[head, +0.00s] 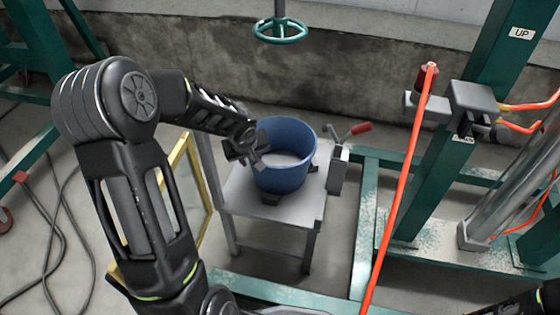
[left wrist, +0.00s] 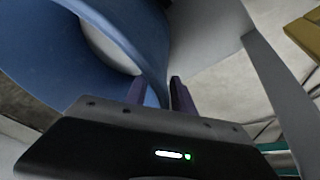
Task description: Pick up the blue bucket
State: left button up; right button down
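The blue bucket (head: 285,172) stands upright on a small grey stool-like stand (head: 305,205) in the middle of the head view. My left gripper (head: 258,155) is at the left side of its rim. In the left wrist view, my left gripper (left wrist: 159,92) has one finger inside the bucket (left wrist: 40,50) and one outside. The wall fills the narrow gap between them, so the gripper looks shut on the rim. My right gripper is not in view; only a dark bit of my right arm shows at the lower right corner.
A yellow frame (head: 205,180) stands left of the stand. A grey part with a red-handled lever (head: 345,150) is close to its right. Green framework with an orange-red hose (head: 400,190) fills the right. A green handwheel (head: 280,30) hangs above; cables (head: 60,235) lie on the left floor.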

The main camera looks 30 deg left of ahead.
pick_arm(q)
jog(key=shift+c, duration=0.3)
grip_shut()
jog(key=shift+s, duration=0.1)
dwell(1.0)
